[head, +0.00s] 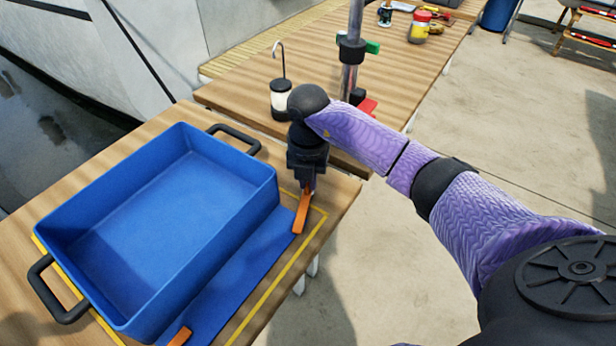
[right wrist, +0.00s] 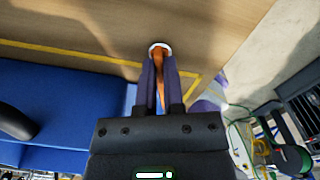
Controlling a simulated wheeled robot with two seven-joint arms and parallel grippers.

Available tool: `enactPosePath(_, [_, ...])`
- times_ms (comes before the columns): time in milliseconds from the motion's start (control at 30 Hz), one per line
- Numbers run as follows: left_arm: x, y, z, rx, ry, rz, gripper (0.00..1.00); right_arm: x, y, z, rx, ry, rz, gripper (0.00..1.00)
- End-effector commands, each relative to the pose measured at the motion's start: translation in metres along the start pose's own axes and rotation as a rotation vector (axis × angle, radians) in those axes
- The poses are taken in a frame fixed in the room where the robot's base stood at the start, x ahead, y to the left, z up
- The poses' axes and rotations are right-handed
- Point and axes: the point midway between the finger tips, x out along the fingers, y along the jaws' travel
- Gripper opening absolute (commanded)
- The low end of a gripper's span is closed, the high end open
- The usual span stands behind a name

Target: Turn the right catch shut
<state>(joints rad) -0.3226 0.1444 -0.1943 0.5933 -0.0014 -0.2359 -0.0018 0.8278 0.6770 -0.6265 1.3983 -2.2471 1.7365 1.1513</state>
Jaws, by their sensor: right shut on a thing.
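A blue open box (head: 165,205) with black handles stands on the wooden table. A flat blue strip (head: 225,285) runs along its right side, with an orange catch at each end. My right gripper (head: 307,183) points down at the far right orange catch (head: 301,214), which lies slanted at the strip's end. In the right wrist view the fingers (right wrist: 160,95) are closed around this catch (right wrist: 160,72), beside a pale round fitting (right wrist: 158,47). The fingers hide part of it. The other orange catch (head: 181,337) is at the bottom edge. My left gripper is out of view.
A yellow line (head: 272,287) marks the table around the box. A lantern with a hook (head: 283,98) and a metal post (head: 351,60) stand beyond my right gripper. Another table (head: 420,55) behind holds tools.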

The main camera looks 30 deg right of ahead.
Motion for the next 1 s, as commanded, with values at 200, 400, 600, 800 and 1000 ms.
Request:
enactPosePath(200, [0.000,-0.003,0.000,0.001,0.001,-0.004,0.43,0.000,0.000,0.000,0.000,0.000,0.000,0.00])
enactPosePath(400, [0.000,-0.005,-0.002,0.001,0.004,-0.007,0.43,0.000,0.000,0.000,0.000,0.000,0.000,0.00])
enactPosePath(600, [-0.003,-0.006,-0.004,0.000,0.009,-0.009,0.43,-0.002,0.000,0.000,0.016,0.000,0.000,0.00])
enactPosePath(800, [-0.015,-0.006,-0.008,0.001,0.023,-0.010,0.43,-0.002,0.000,0.000,0.136,0.000,0.000,0.00])
enactPosePath(1000, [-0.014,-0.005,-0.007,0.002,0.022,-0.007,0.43,0.000,0.000,0.000,0.134,0.000,0.001,0.12])
